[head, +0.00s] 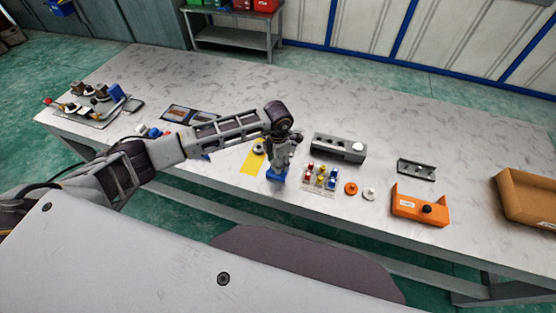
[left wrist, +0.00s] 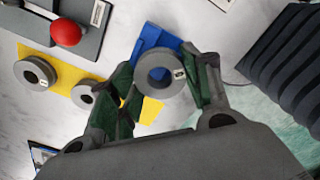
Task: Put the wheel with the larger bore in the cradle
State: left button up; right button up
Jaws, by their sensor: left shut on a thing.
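My left gripper (left wrist: 165,88) is shut on a grey wheel (left wrist: 181,73) with a round open bore and a small white label, its green fingers on either side. In the left wrist view a blue piece (left wrist: 150,38), which looks like the cradle, lies behind and partly under the held wheel; I cannot tell whether they touch. Two more grey ring-like parts, a larger one (left wrist: 36,74) and a smaller one (left wrist: 77,93), lie at the yellow mat (left wrist: 66,70). In the head view my left gripper (head: 279,166) points down over the blue piece (head: 276,174). My right gripper is not seen.
Right of the gripper stand a grey block (head: 325,143), a rack of small coloured parts (head: 320,178), an orange disc (head: 351,188), a white disc (head: 369,195) and an orange holder (head: 420,208). A brown box (head: 527,190) is far right. The back of the table is clear.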

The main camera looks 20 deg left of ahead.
pick_arm(q)
jog(key=shift+f, duration=0.35)
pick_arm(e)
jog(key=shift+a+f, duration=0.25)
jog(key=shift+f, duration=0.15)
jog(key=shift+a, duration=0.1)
pick_arm(q)
jog(key=shift+b, duration=0.4)
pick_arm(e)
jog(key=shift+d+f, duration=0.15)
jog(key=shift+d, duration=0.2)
pick_arm(q)
jog(key=shift+f, duration=0.15)
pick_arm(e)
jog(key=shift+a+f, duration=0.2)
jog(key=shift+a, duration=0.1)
pick_arm(q)
jog(key=shift+f+b, duration=0.15)
jog(key=shift+b, duration=0.3)
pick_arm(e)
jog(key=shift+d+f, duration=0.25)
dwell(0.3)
pick_arm(q)
jog(key=shift+s+f, duration=0.15)
jog(key=shift+f, duration=0.1)
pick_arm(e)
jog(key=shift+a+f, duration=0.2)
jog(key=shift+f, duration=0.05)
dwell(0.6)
